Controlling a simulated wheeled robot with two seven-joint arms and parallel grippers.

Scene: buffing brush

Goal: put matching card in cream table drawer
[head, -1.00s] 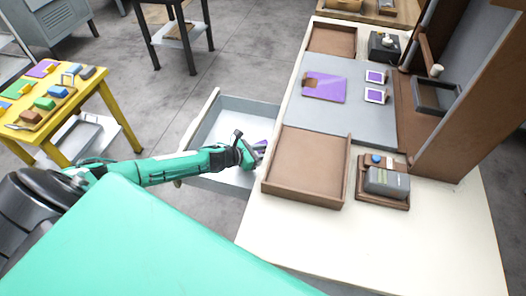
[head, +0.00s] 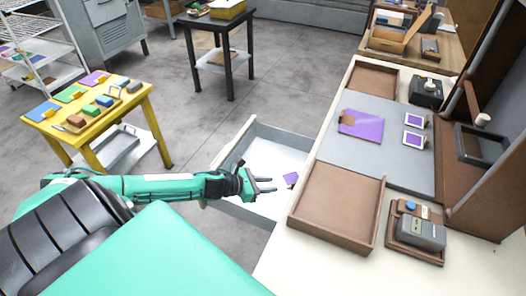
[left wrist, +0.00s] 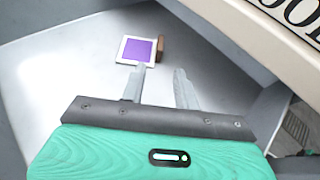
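The cream table (head: 375,262) has its drawer (head: 262,158) pulled open on the left side. A small purple card (head: 290,179) lies on the drawer's pale floor. In the left wrist view the card (left wrist: 137,50) shows a purple square with a white border and a brown block-like part along its right side. My left gripper (head: 272,184) reaches over the drawer, its fingers apart and empty, just left of the card. In the left wrist view the open fingers (left wrist: 160,70) point at the card, with no grip on it. My right gripper is not in view.
A brown tray (head: 338,205) stands beside the drawer. A yellow table (head: 95,130) with coloured blocks is at left; open floor lies between.

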